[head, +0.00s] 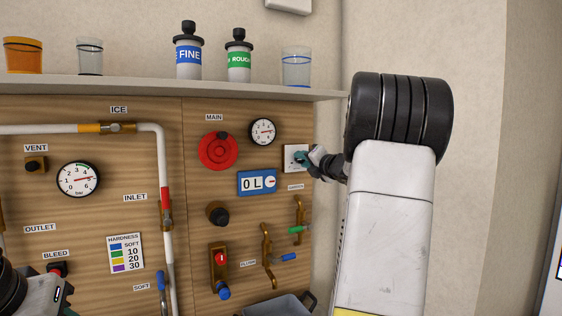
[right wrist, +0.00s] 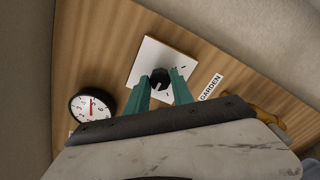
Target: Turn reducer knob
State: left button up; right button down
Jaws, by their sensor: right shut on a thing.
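A small dark knob (right wrist: 160,78) sits on a square white plate (right wrist: 147,58) on the wooden panel; the plate also shows in the head view (head: 296,151). I take it for the reducer knob, as no label reading that is legible. My right gripper (right wrist: 162,88) has its teal fingers on both sides of the knob, shut on it. In the head view the right gripper (head: 303,158) reaches the plate from the right and hides most of the knob. My left gripper (head: 55,296) is partly in view at the lower left; its finger opening is not clear.
A blue display (head: 257,182) reading "0 L", a round gauge (head: 262,132) and a red wheel (head: 217,151) are left of the plate. Brass levers (head: 299,216) stand below it. A shelf (head: 150,86) with bottles and glasses runs above.

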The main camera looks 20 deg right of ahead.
jog(key=c, duration=1.1)
grip_release()
jog(key=s, duration=0.7)
jog(key=shift+s+d, duration=0.25)
jog(key=shift+s, duration=0.15)
